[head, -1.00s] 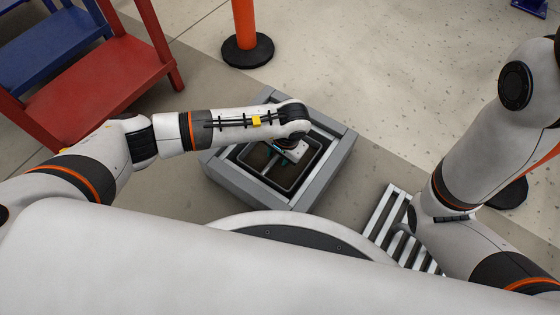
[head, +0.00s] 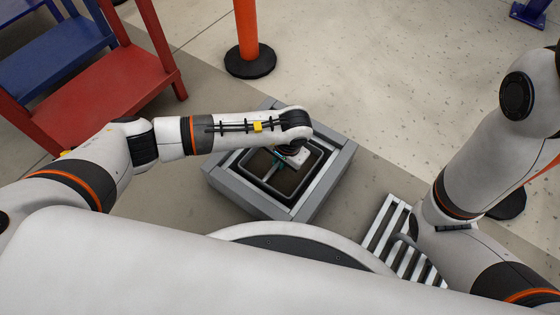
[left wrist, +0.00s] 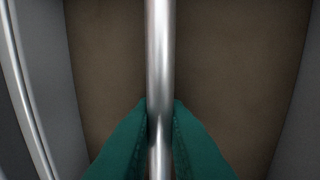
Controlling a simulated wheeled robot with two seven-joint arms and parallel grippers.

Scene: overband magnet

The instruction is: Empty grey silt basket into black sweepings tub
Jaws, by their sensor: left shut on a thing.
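The grey silt basket (head: 308,182) sits within a square grey surround on the floor, in the middle of the head view. A thin metal bar handle (head: 271,173) spans its top. My left gripper (head: 278,161) reaches down over the basket and is shut on this handle. In the left wrist view the teal fingertips (left wrist: 160,125) press on both sides of the shiny bar (left wrist: 160,45). Brown silt (left wrist: 230,70) covers the basket bottom beneath. My right gripper is out of view; only its arm shows. I see no black sweepings tub.
The grey surround (head: 325,185) encloses the basket closely. A slatted metal grate (head: 383,228) lies to its right, partly under my right arm. An orange post (head: 247,40) on a black base and red-blue steps (head: 110,85) stand behind.

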